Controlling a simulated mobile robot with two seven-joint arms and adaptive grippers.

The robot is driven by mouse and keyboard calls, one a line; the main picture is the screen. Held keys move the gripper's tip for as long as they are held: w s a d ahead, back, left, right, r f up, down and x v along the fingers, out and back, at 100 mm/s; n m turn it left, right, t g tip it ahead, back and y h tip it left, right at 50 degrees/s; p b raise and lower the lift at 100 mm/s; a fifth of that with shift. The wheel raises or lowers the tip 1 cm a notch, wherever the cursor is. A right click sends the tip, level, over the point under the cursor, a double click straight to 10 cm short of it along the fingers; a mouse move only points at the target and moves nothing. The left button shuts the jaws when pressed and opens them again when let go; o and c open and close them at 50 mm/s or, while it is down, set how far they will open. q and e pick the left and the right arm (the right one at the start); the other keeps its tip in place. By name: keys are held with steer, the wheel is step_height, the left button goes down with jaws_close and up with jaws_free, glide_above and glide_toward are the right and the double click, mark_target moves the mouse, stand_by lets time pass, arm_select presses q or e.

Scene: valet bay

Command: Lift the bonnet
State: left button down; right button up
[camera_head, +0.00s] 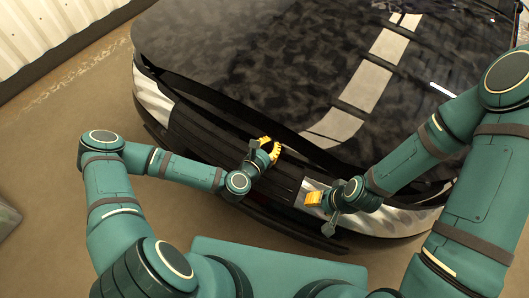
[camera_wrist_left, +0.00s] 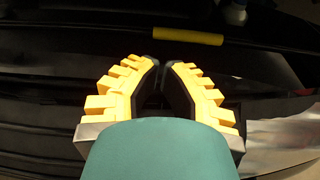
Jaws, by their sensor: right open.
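The bonnet (camera_head: 230,75) is a glossy black panel with a broad light stripe. It fills the upper middle of the head view, its front edge above the dark front of the car. My left gripper (camera_head: 269,149) has yellow fingers and is at this front edge, near the middle. In the left wrist view its fingers (camera_wrist_left: 163,62) slant towards each other with a narrow dark gap between the tips; I cannot tell whether anything is held there. My right gripper (camera_head: 314,199) is open by the headlight, below the bonnet edge.
A smooth yellow bar (camera_wrist_left: 188,36) lies beyond the left fingertips in the left wrist view. The right-hand headlight (camera_head: 318,186) is close to my right gripper. A pale corrugated wall (camera_head: 45,35) stands at the upper left.

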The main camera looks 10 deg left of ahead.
arm_select(q)
steer(key=shift+w+d+r, duration=0.35)
steer(key=shift+w+r, duration=0.3)
steer(key=shift+r, duration=0.2)
steer(key=shift+w+d+r, duration=0.3)
steer(key=shift+w+r, duration=0.3)
steer(key=shift+r, duration=0.2)
